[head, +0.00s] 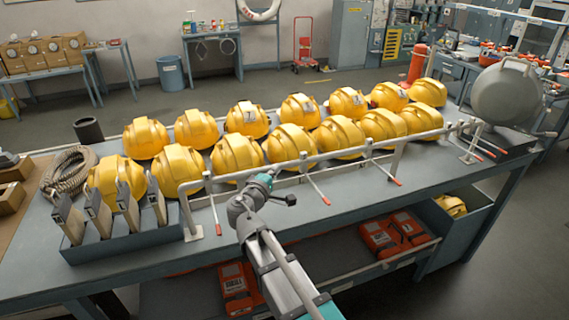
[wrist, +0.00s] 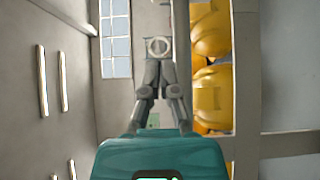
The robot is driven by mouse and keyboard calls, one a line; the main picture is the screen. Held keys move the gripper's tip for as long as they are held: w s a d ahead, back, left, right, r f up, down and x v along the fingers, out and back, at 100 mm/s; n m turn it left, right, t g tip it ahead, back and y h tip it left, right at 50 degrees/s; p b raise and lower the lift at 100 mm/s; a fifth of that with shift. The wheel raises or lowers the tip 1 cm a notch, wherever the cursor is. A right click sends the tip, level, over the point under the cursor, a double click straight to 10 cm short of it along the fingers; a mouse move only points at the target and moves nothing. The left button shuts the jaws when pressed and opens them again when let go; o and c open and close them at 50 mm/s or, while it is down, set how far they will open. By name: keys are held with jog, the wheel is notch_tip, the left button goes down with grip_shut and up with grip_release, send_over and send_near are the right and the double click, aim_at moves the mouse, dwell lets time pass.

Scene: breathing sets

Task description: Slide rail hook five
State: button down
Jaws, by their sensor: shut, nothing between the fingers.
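A white rail (head: 345,152) runs along the front of the bench on several posts. Several hooks with red tips hang from it: one (head: 214,212) at the left end, one (head: 316,188) near the middle, one (head: 383,171) further right, and two close together (head: 487,149) at the right end. I see no numbers on them, so I cannot tell which is hook five. My gripper (head: 274,174) is at the rail, between the left-end and middle hooks. It is shut and empty in the wrist view (wrist: 160,60); contact with the rail is unclear.
Yellow helmets (head: 237,156) fill the bench behind the rail and show in the wrist view (wrist: 211,100). A rack of grey slabs (head: 120,245) stands at the left. A grey rounded case (head: 507,95) stands at the right end. Orange boxes (head: 380,238) lie on the lower shelf.

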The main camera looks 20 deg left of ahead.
jog(key=shift+s, duration=2.55)
